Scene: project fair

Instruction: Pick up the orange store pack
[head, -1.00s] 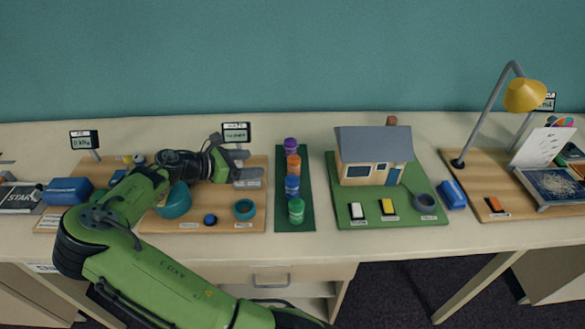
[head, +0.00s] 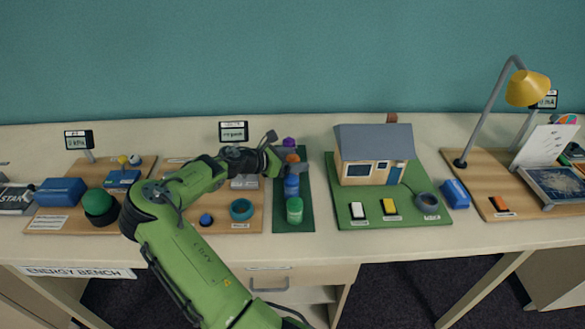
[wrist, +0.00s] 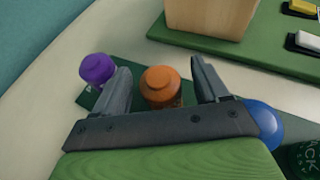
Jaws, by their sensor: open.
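The orange store pack (wrist: 161,86) is a short cylinder with a rounded orange cap. In the wrist view it stands between the two spread fingers of my gripper (wrist: 163,83), with a gap on each side. In the head view the orange pack (head: 292,157) shows only in part, behind my gripper (head: 272,153). My gripper is open and holds nothing. The purple pack (wrist: 97,69) stands just outside the left finger, and the blue pack (wrist: 264,122) just outside the right finger.
The packs stand in a row on a dark green mat (head: 282,220), with the green pack (head: 295,210) at the near end. A model house (head: 372,157) on a green board stands to the right. A teal ring (head: 241,209) and blue button (head: 206,219) lie left.

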